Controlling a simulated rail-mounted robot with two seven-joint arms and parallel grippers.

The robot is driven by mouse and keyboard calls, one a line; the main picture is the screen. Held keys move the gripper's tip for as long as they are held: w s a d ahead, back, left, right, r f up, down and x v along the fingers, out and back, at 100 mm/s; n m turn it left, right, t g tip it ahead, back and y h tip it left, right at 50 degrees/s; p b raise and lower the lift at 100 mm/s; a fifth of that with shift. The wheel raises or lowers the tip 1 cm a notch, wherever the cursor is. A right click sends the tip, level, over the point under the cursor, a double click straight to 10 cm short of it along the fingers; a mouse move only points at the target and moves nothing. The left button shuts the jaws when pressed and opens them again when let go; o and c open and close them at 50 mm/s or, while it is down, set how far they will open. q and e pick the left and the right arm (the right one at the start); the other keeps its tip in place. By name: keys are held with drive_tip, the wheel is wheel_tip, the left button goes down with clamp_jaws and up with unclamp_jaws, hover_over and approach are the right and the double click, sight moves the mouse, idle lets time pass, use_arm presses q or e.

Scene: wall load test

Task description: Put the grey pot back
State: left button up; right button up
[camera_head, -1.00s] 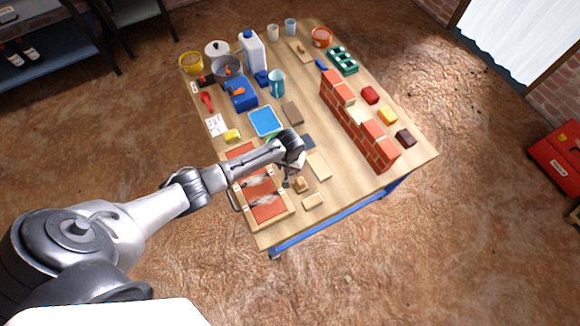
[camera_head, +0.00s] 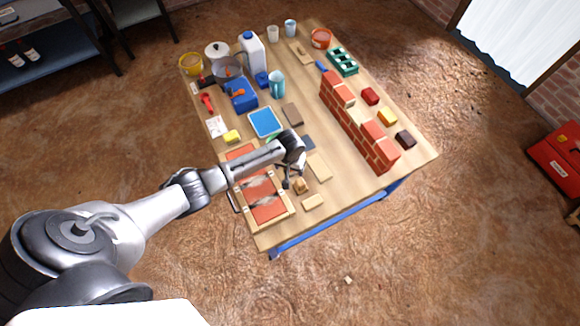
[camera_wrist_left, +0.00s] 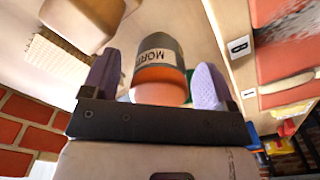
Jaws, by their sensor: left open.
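My left gripper (camera_head: 294,184) is open, low over the front part of the table. Another dark grey pot (camera_head: 228,70) with orange contents sits at the back left of the table. My right gripper is not in view.
A red-panelled wooden frame (camera_head: 290,212) lies left of the gripper. A red brick wall (camera_head: 352,122) stands to the right. The table's front right corner (camera_head: 405,165) is clear.

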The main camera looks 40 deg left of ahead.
use_arm(q)
wheel_tip(320, 180, up, 10)
drive_tip(key=p, duration=0.3)
drive_tip(key=s+d+r+m+t+p, duration=0.1)
drive_tip(key=s+d+m, duration=0.1)
drive_tip(key=s+d, duration=0.4)
drive_tip(key=s+d+m, duration=0.2)
drive_tip(key=s+d, duration=0.1)
drive_tip(key=s, duration=0.5)
drive_tip(key=s+r+m+t, duration=0.2)
drive_tip(key=s+r, duration=0.6)
drive_tip(key=s, duration=0.5)
drive_tip(key=shift+s+m, duration=0.15)
drive_tip(key=shift+m, duration=0.25)
